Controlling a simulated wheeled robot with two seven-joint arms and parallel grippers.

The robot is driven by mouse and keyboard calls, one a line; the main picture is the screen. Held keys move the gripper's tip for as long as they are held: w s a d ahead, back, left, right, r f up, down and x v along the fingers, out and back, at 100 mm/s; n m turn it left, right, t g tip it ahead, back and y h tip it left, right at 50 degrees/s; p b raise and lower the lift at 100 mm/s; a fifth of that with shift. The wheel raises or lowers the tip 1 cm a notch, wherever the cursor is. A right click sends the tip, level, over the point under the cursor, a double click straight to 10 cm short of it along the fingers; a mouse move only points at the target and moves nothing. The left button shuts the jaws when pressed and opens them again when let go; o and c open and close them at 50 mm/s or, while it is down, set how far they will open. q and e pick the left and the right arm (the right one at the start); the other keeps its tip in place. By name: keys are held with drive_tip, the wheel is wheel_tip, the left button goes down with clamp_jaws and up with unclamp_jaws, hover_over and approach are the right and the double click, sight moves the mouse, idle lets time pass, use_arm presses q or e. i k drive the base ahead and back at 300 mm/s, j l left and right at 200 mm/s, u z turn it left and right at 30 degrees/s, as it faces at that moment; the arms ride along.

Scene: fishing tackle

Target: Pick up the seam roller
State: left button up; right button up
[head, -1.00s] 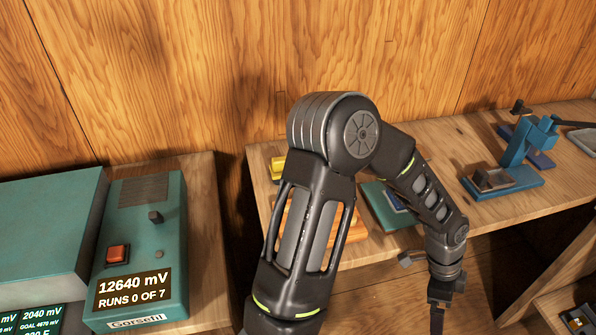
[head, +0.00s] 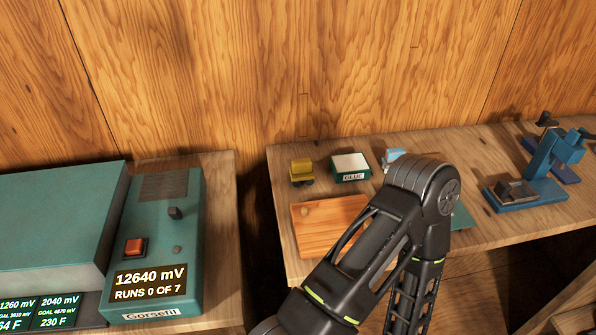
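I cannot tell for sure which thing is the seam roller. A small yellow block with a dark round part under it (head: 301,171) stands at the back left of the right-hand bench; it may be the roller, but it is too small to be certain. One of my arms crosses the middle of the head view, its elbow above the bench and its forearm running down out of the bottom edge. Neither gripper shows, and nothing held can be seen. The arm hides part of the bench front.
The right-hand bench holds a green box labelled GLUE (head: 350,168), an orange wooden board (head: 325,222), a light blue item (head: 393,155) and a blue stand (head: 540,170). A teal meter (head: 160,235) stands on the left bench. A dark gap (head: 258,225) separates the benches.

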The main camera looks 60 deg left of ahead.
sight(300, 169)
drive_tip(key=k+u, duration=0.1)
drive_tip(key=u, duration=0.85)
drive_tip(key=k+j+u, duration=0.1)
drive_tip(key=u, duration=0.4)
drive_tip(key=k+j+u, duration=0.1)
drive_tip(key=u, duration=0.35)
